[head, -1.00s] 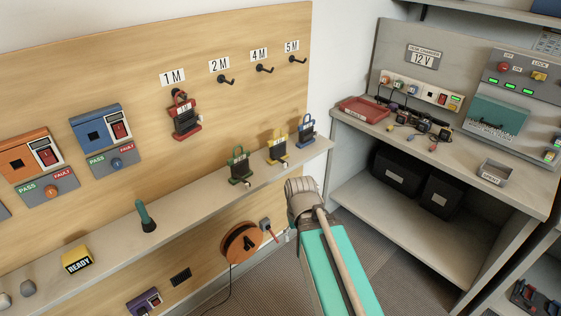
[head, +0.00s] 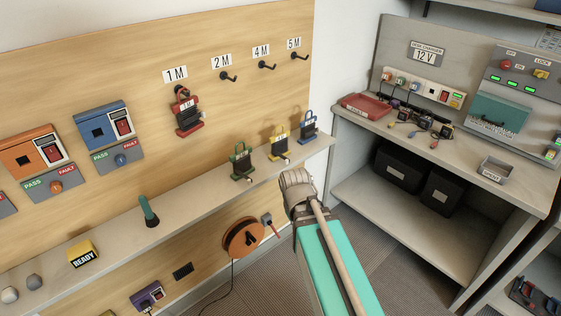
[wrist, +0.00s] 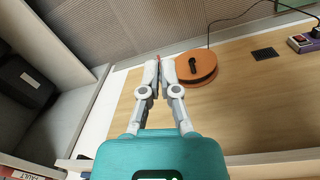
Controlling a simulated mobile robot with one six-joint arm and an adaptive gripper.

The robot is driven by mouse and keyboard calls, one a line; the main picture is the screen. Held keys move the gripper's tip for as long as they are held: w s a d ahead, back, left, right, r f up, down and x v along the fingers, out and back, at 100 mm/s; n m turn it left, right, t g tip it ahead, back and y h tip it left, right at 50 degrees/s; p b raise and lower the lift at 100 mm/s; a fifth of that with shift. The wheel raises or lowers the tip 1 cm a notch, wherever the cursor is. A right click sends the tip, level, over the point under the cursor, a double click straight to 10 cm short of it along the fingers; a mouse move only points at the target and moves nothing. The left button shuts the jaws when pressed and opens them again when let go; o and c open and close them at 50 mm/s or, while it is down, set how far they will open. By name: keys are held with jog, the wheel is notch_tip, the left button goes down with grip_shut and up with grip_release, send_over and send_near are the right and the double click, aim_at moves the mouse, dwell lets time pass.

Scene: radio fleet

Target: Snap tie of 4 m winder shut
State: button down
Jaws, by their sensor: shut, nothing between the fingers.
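Three winders stand on the wall shelf in the head view: green (head: 241,162), yellow (head: 279,143) and blue (head: 309,127). A red winder (head: 188,115) hangs on the 1 M hook. The yellow one stands below the 4 M hook (head: 267,65); its own lettering and the state of its tie are too small to tell. My gripper (wrist: 164,62) is shut and empty in the wrist view, pointing toward the lower wall and floor.
The wall shelf (head: 205,190) also holds a dark green-handled tool (head: 148,212) and a READY block (head: 82,253). An orange reel (head: 243,238) is on the wall below; it also shows in the wrist view (wrist: 197,68). A grey workbench (head: 455,150) stands at the right.

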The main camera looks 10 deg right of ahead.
aim_at(281, 157)
jog(key=w+a+r+n+t+h+p, duration=0.2)
jog(key=w+a+r+n+p, duration=0.3)
jog(key=n, duration=0.6)
jog(key=w+a+r+n+t+h+p, duration=0.2)
jog(key=w+a+r+n+h+p, duration=0.2)
jog(key=w+r+n, duration=0.5)
jog(key=shift+w+a+r+n+t+h+p, duration=0.15)
jog(key=shift+a+r+n+t+h+p, duration=0.25)
jog(key=shift+a+r+n, duration=0.6)
jog(key=shift+d+f, duration=0.3)
jog(key=shift+f, duration=0.05)
jog(key=w+d+r+b+x, duration=0.1)
jog(key=r+b+x, duration=0.1)
jog(key=b+x, duration=0.5)
jog(key=shift+d+x, duration=0.25)
jog(key=shift+x, duration=2.8)
jog(key=shift+r, duration=0.15)
